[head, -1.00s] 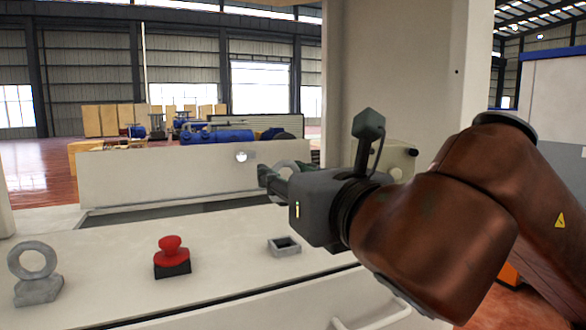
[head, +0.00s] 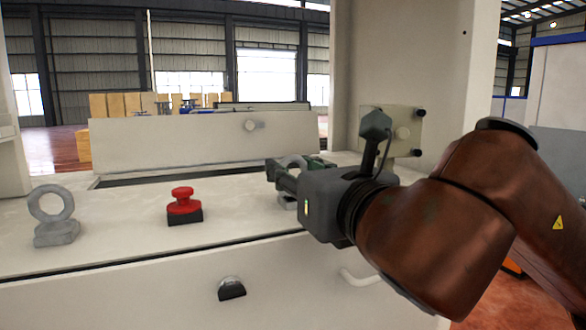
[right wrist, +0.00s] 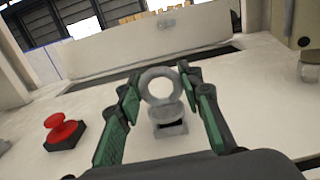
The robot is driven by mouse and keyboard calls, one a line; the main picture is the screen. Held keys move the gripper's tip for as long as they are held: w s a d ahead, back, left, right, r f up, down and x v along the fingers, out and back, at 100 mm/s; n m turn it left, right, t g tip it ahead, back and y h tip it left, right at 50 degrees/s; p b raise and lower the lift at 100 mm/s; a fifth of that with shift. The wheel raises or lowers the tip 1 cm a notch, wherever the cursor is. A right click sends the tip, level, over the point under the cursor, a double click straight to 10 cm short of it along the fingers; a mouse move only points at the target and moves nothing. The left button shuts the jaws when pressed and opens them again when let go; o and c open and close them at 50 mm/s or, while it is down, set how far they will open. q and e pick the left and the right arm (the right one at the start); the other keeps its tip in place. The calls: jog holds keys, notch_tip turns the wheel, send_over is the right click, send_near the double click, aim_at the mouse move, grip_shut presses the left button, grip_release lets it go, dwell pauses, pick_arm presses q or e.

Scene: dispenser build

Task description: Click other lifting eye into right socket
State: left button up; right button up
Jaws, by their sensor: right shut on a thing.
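My right gripper (head: 284,172) is shut on a grey lifting eye (head: 294,161). In the right wrist view, the eye's ring (right wrist: 158,84) sits between the green-padded fingers, upright. Just below it is the grey right socket (right wrist: 171,131), with part of its dark opening showing; I cannot tell if the eye's base touches it. In the head view the socket (head: 288,203) is mostly hidden behind the gripper. Another lifting eye (head: 50,205) stands upright in a grey base at the left of the panel. My left gripper is out of view.
A red mushroom button (head: 184,205) stands between the two eye positions, and shows left of the fingers in the wrist view. A raised white panel (head: 190,143) lies behind, and a white post with a knobbed plate (head: 413,125) is at right. The front-left top is clear.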

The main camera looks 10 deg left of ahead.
jog(key=shift+f, duration=0.1)
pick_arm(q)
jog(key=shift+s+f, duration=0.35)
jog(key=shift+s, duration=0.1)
pick_arm(e)
jog(key=shift+s+a, duration=0.1)
pick_arm(q)
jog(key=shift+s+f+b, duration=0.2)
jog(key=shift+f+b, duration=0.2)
jog(key=shift+b, duration=0.2)
pick_arm(e)
jog(key=shift+s+d, duration=0.1)
jog(key=shift+d, duration=0.1)
dwell(0.5)
pick_arm(q)
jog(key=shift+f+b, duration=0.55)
jog(key=shift+b, duration=0.05)
dwell(1.0)
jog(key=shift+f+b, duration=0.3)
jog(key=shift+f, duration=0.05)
pick_arm(e)
jog(key=shift+f, duration=0.3)
dwell(0.5)
jog(key=o, duration=1.4)
jog(key=shift+c, duration=0.2)
